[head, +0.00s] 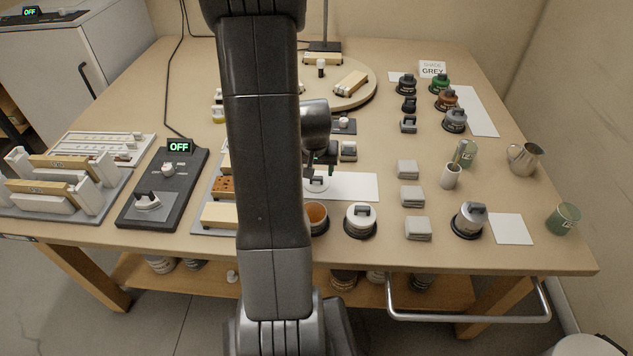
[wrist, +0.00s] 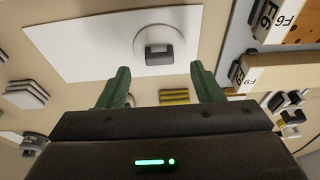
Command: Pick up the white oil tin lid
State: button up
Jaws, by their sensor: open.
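A round white lid with a grey block handle (wrist: 160,50) lies on a white sheet (wrist: 85,47). It also shows in the head view (head: 317,185), partly behind my arm and gripper. In the wrist view my gripper (wrist: 159,70) is open and empty, its two green fingers apart. The lid's handle lies just beyond the fingertips, roughly between their lines, and nothing is gripped. In the head view my gripper (head: 322,160) hangs close to the lid; the exact gap cannot be told. An open tin with brown contents (head: 317,213) stands in front of the sheet.
A lidded white tin (head: 361,220) stands right of the open tin. Several grey pads (head: 411,196) lie further right. A tray with wooden blocks (head: 222,215) is left of my arm. Dark and coloured lidded tins (head: 455,119) stand at the back right.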

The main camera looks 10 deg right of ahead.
aim_at(316, 177)
jog(key=shift+x, duration=2.05)
jog(key=shift+r, duration=0.1)
jog(key=c, duration=1.1)
jog(key=shift+o, duration=0.2)
